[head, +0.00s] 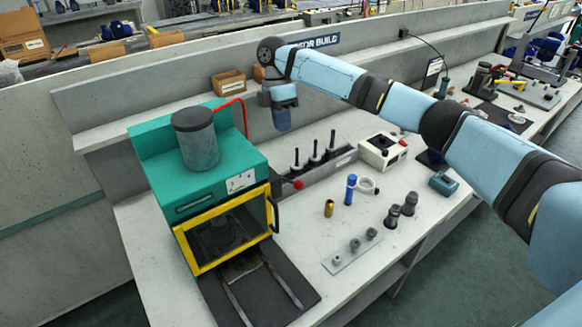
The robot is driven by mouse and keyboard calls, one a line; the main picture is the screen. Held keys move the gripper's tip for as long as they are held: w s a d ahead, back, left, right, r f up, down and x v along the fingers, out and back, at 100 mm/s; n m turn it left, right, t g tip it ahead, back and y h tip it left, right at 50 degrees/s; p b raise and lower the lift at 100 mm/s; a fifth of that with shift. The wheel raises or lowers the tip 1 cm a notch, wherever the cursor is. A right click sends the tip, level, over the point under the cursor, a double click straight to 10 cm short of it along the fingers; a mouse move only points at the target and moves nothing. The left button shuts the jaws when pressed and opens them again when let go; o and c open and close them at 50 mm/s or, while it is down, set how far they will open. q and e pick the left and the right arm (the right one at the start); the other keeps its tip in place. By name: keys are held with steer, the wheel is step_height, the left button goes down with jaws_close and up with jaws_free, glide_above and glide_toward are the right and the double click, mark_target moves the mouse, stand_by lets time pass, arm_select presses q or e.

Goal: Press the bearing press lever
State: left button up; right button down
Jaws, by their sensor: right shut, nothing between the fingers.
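The bearing press (160,165) appears to be the green machine with a grey cylinder on top, at the left of the bench. Its yellow-framed front window (228,232) looks closed. A short lever with a red knob (298,184) sticks out at its right side. My right gripper (282,126) points down above the bench, right of the press, and is shut and empty. It is above and behind the red knob in the picture, apart from it. My left gripper is not in view.
Black upright pins (315,152) stand in a grey block near the knob. A white box (382,150), a blue cylinder (350,189), a brass piece (329,208) and grey parts (409,204) stand further right. A dark plate with rails (262,290) lies before the press.

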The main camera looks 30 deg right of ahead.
steer(key=p, duration=0.2)
glide_above(289, 181)
steer(key=w+d, duration=0.1)
steer(key=w, duration=0.3)
step_height(289, 181, down, 9)
steer(key=s, duration=0.2)
steer(key=s+f, duration=0.1)
steer(key=s, duration=0.1)
steer(key=shift+s+f+p, duration=0.2)
steer(key=shift+s+p, duration=0.05)
steer(key=shift+p, duration=0.1)
steer(key=shift+f, duration=0.15)
